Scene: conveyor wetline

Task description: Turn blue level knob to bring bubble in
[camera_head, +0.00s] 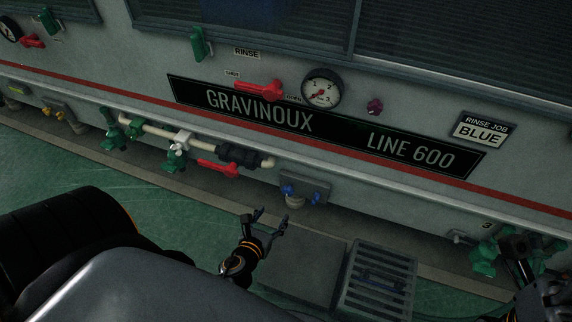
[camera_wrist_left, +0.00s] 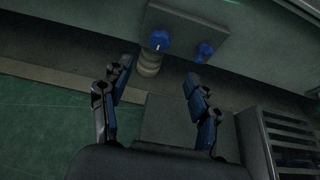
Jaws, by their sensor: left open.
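Two blue knobs sit on a grey bracket (camera_head: 304,180) low on the machine's front: a left blue knob (camera_head: 288,190) and a right blue knob (camera_head: 314,198). The left wrist view shows the left blue knob (camera_wrist_left: 160,41), with a pale mark, and the right blue knob (camera_wrist_left: 204,52). A round pale foot (camera_wrist_left: 149,64) is under the bracket. No bubble can be made out. My left gripper (camera_head: 272,211) is open and empty, short of the knobs and apart from them. My right arm (camera_head: 530,275) shows at the lower right; its finger state is unclear.
A pipe with green valves and a red handle (camera_head: 219,168) runs left of the bracket. A floor grate (camera_head: 378,282) and a flat grey plate (camera_head: 303,268) lie below. Green valves (camera_head: 484,258) are near my right arm.

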